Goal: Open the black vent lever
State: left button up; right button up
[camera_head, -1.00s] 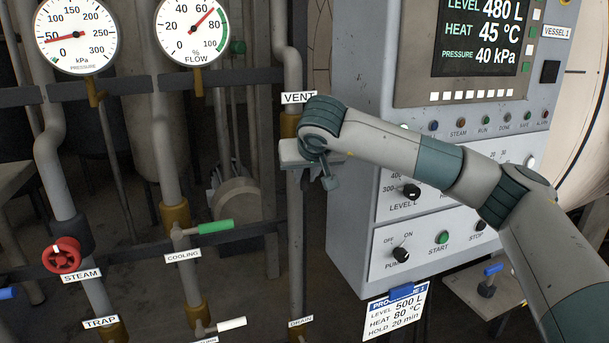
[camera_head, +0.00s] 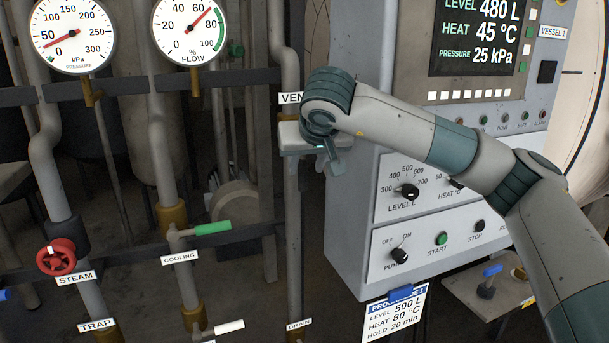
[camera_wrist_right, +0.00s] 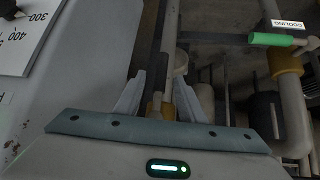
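The VENT label (camera_head: 290,98) is on the vertical pipe left of the control panel, partly covered by my right wrist. My right gripper (camera_head: 328,162) is just below the label, at the vent pipe. I cannot make out the black vent lever; the gripper hides that spot in the head view. In the right wrist view the two fingers of the right gripper (camera_wrist_right: 160,80) stand apart, with pipework and a brass-coloured fitting (camera_wrist_right: 156,108) beyond the gap. No lever shows clearly between them. My left gripper is in neither view.
The control panel (camera_head: 350,210) stands close on the right; its screen (camera_head: 480,40) reads 25 kPa. The green cooling lever (camera_head: 213,228) and red steam wheel (camera_head: 56,257) are on pipes to the left. A programme card (camera_head: 396,312) hangs below the panel.

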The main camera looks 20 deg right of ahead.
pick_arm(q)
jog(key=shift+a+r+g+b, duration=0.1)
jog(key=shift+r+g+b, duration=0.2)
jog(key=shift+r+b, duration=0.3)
pick_arm(e)
jog(key=v, duration=1.1)
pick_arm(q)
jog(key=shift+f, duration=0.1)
pick_arm(e)
jog(key=shift+f, duration=0.1)
